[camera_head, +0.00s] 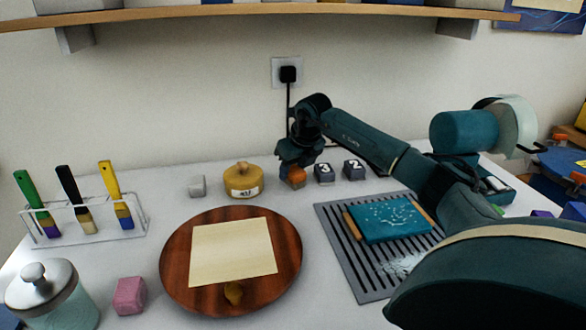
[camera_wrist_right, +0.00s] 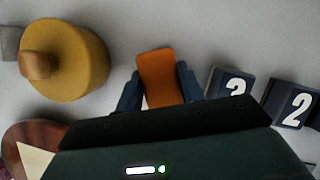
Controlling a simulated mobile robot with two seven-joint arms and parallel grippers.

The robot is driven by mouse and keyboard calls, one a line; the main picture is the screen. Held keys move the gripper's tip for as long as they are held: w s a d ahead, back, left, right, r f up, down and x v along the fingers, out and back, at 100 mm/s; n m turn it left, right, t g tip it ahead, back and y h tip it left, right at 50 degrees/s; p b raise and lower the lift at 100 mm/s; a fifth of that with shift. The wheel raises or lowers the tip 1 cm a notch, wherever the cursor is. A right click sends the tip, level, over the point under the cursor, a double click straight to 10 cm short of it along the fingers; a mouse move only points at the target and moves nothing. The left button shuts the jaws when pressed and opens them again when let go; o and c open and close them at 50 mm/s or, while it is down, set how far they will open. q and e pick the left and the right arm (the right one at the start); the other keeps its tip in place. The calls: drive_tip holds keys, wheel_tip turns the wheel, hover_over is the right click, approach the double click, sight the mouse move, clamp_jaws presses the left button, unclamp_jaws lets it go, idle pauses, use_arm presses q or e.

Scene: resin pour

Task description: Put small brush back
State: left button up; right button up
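Three brushes stand tilted in a clear rack at the far left in the head view: a green-handled brush (camera_head: 36,204), a black-handled brush (camera_head: 74,199) and a yellow-handled brush (camera_head: 114,194). I cannot tell which is the small one. The clear rack (camera_head: 97,233) stands on the table. My right gripper (camera_head: 297,168) points down near the back wall, well right of the rack. In the wrist view its two fingers (camera_wrist_right: 159,92) flank an orange block (camera_wrist_right: 159,76), which also shows in the head view (camera_head: 297,179). Whether they grip it is unclear. My left gripper is out of view.
A round wooden board (camera_head: 176,265) with a cream sheet (camera_head: 233,250) lies in the middle. A yellow lidded pot (camera_head: 242,182), numbered blocks (camera_head: 324,173), a pink block (camera_head: 130,295) and a glass jar (camera_head: 52,299) stand around. A teal tray (camera_head: 390,219) rests on a slotted grey mat (camera_head: 351,266).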

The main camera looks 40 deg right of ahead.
drive_tip(key=o, duration=0.5)
drive_tip(key=shift+c, duration=0.2)
drive_tip(key=v, duration=1.2)
drive_tip(key=shift+r, duration=0.2)
drive_tip(key=shift+f, duration=0.1)
